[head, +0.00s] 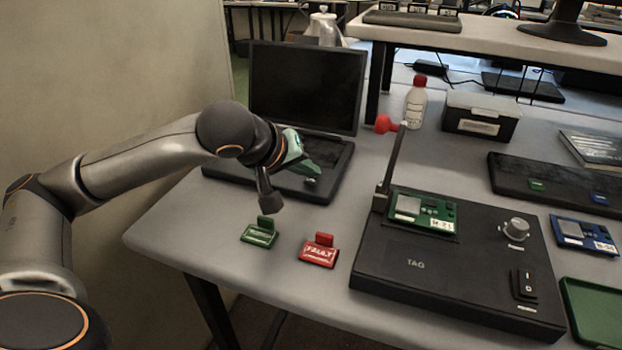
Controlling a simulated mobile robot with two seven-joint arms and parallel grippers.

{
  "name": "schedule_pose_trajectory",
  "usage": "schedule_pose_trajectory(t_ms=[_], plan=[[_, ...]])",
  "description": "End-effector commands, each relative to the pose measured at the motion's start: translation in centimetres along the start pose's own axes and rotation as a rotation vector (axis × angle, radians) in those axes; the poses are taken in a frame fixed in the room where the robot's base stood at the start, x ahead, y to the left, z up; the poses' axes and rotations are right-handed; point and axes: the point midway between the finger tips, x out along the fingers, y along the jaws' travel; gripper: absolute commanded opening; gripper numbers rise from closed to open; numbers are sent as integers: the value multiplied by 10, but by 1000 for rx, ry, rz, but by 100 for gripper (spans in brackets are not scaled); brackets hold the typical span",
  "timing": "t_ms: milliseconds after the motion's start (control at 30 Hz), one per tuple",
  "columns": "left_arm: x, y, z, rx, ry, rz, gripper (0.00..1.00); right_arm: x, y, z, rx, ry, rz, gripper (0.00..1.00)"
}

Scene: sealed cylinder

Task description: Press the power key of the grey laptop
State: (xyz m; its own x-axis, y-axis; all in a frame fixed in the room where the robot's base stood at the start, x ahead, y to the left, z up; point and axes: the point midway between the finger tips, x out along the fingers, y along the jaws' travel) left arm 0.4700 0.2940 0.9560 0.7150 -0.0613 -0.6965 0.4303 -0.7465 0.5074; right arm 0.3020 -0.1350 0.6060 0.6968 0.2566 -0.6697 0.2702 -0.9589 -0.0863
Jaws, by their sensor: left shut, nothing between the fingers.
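The laptop (306,86) stands open at the back left of the table. It looks dark, its screen is black, and its screen faces me. Its keyboard deck (333,160) is partly hidden behind my left arm and gripper. I cannot make out the power key. My left gripper (309,177) shows a greenish part and a small light tip over the front part of the deck. It is shut and empty. I cannot tell whether it touches the laptop. My right gripper is not in view.
A green tag (259,236) and a red tag (319,254) stand in front of the laptop. A black test box (430,275) with an upright lever (394,160) is to their right. A bottle (415,102) and red ball (382,123) are behind. Bare table lies between laptop and box.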

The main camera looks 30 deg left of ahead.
Motion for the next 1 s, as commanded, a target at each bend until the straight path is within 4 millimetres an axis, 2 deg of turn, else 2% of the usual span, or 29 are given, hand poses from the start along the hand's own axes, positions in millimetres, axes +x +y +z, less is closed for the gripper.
schedule_pose_trajectory(t_ms=[1000], plan=[[-14, 11, -10, 0, 0, 1, 0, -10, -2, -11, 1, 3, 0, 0]])
